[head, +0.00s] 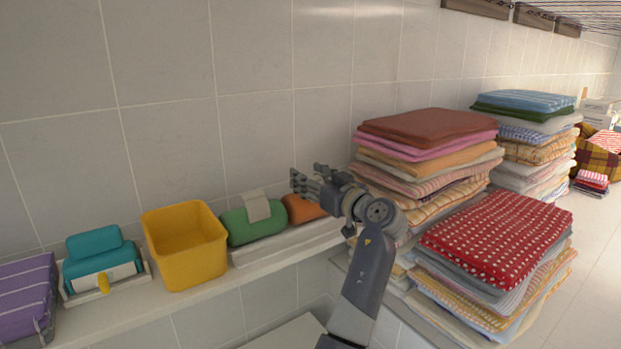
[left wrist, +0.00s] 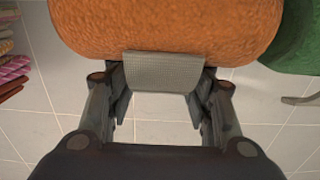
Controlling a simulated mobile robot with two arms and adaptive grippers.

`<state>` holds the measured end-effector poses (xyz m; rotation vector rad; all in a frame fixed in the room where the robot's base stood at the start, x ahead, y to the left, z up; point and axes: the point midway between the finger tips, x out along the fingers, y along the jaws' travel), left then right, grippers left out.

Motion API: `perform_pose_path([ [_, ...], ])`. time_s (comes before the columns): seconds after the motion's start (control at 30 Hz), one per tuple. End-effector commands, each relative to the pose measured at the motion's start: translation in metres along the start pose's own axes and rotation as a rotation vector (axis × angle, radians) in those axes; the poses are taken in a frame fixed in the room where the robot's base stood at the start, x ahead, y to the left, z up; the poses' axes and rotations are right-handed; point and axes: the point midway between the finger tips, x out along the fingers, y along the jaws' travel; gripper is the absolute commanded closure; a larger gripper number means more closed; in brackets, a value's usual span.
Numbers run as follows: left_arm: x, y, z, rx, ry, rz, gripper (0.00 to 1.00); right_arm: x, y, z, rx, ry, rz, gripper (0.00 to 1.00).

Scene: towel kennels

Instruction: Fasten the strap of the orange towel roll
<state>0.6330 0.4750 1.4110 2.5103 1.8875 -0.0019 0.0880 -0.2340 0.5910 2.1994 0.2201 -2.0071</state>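The orange towel roll (head: 303,208) lies at the right end of the white tray on the wall shelf, partly hidden behind my left gripper (head: 299,180). In the left wrist view the orange roll (left wrist: 165,25) fills the top. Its grey strap flap (left wrist: 163,72) sticks out from the roll towards the camera. My left gripper (left wrist: 163,92) has its two fingers apart, one on each side of the flap. The floor shows between them. I cannot tell whether the fingers touch the flap's edges. My right gripper is in neither view.
A green towel roll (head: 252,228) with a raised pale strap lies left of the orange one. A yellow bin (head: 185,250), a teal roll (head: 93,250) and a purple towel (head: 25,290) stand further left. Tall towel stacks (head: 425,155) stand close on the right. The tiled wall is behind.

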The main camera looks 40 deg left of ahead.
Motion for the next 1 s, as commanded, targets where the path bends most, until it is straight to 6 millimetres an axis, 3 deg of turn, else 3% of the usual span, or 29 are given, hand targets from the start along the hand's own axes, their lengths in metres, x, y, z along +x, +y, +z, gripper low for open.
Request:
perform_pose_path([
  [0.03,0.0,0.0,0.0,0.0,0.0,0.0,0.72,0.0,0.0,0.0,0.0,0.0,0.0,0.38],
  [0.1,0.0,0.0,0.0,0.0,0.0,0.0,0.85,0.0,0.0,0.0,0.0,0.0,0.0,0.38],
  [0.63,0.0,0.0,0.0,-0.001,-0.003,0.0,0.9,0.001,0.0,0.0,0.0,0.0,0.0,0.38],
  [1.0,0.005,0.001,0.005,0.0,-0.126,0.002,0.91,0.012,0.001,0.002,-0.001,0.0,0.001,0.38],
])
